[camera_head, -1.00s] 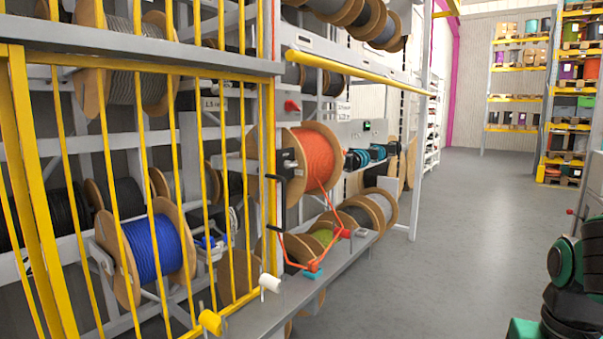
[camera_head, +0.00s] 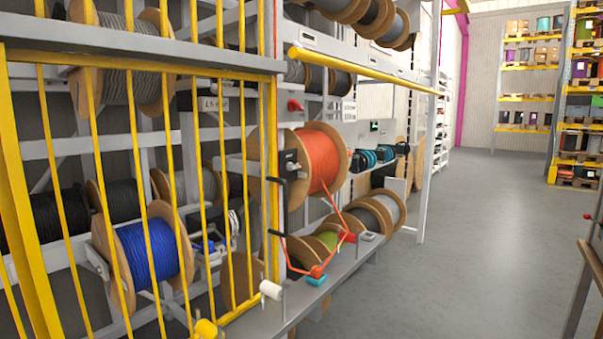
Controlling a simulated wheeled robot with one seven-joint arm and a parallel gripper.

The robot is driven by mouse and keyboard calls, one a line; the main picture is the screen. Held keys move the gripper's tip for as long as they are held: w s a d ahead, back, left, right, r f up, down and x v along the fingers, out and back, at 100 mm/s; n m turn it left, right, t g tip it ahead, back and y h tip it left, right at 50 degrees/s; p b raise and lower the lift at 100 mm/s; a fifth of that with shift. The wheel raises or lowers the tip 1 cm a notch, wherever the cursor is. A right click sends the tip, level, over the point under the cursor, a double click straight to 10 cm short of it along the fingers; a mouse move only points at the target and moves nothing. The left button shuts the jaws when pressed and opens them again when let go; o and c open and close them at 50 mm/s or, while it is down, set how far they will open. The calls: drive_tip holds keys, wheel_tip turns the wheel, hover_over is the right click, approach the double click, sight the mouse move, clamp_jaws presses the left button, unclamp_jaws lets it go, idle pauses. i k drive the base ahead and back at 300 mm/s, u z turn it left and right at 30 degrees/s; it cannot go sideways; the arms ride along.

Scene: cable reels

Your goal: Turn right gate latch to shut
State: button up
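A yellow barred gate (camera_head: 198,170) stands in front of the reel rack at the left. Its right upright (camera_head: 271,200) is beside the orange reel (camera_head: 320,162). A white knob-like piece (camera_head: 271,290) sits low near that upright, and a yellow one (camera_head: 206,328) sits at the bottom edge of the picture. I cannot tell which piece is the right gate latch, or whether it is turned. My gripper is not in view.
A grey shelf ledge (camera_head: 345,262) runs along the rack, with a red piece (camera_head: 347,237) and a teal piece (camera_head: 316,280) on it. A yellow rail (camera_head: 360,70) juts above. A brown-topped stand (camera_head: 590,262) is at the right edge. The grey floor (camera_head: 480,220) is clear.

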sight(289, 167)
drive_tip(key=z, duration=0.05)
drive_tip(key=i, duration=0.9)
drive_tip(key=u, duration=0.7)
